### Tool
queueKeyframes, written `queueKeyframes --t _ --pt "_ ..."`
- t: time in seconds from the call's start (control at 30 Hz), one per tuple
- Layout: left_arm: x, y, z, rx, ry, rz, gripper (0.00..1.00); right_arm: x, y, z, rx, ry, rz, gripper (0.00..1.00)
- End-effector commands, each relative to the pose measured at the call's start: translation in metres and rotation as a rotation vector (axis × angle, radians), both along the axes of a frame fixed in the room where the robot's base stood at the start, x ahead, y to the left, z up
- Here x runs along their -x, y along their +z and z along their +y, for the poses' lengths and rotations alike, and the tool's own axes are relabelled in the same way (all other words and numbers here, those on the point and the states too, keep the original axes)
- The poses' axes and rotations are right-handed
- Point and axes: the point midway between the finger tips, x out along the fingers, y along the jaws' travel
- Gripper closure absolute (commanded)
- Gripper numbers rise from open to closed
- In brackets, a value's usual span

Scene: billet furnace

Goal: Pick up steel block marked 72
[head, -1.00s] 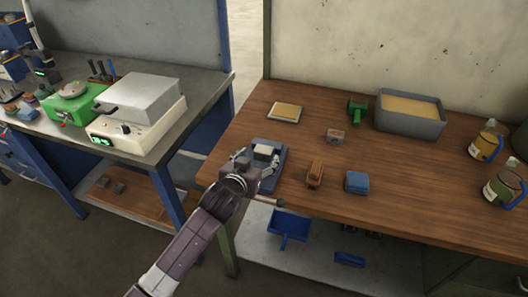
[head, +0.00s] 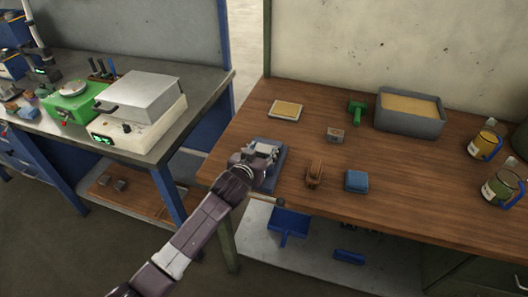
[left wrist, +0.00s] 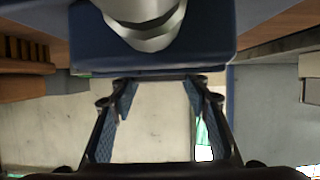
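A pale metal piece (head: 262,148) sits on the blue-grey vise (head: 270,178) near the bench's left edge. I cannot read a 72 on either one. My left gripper (head: 256,158) is over the vise and partly hides it. In the left wrist view, my gripper's fingers (left wrist: 160,90) are spread apart with nothing seen between them. A blue body (left wrist: 215,55) with a rounded shiny metal part (left wrist: 148,25) lies just beyond the fingertips. My right gripper is not in view.
Near the vise are a wooden brush (head: 315,174) and a blue block-like item (head: 356,181). Behind are a grey sand-filled tray (head: 409,128), a green tool (head: 356,111) and a small tray (head: 286,110). Jars (head: 485,145) stand right. A gap separates the left workbench (head: 190,110).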

Motion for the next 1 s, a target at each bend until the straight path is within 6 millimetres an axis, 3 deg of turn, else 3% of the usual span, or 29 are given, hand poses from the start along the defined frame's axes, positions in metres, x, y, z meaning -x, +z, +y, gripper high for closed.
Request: queueKeyframes --t 0.03,0.3,0.73,1.0 --pt "0.0 0.0 0.0 0.0 0.0 0.0 0.73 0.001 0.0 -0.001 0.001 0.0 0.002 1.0" --pt "0.0 0.0 0.0 -0.001 0.0 0.0 1.0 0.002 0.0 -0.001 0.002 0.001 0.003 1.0" --pt "-0.002 0.012 -0.001 0.003 -0.001 -0.009 1.0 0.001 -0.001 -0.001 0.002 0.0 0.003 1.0" --pt "-0.002 0.056 -0.001 0.005 -0.001 -0.014 1.0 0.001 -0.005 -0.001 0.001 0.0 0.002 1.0"
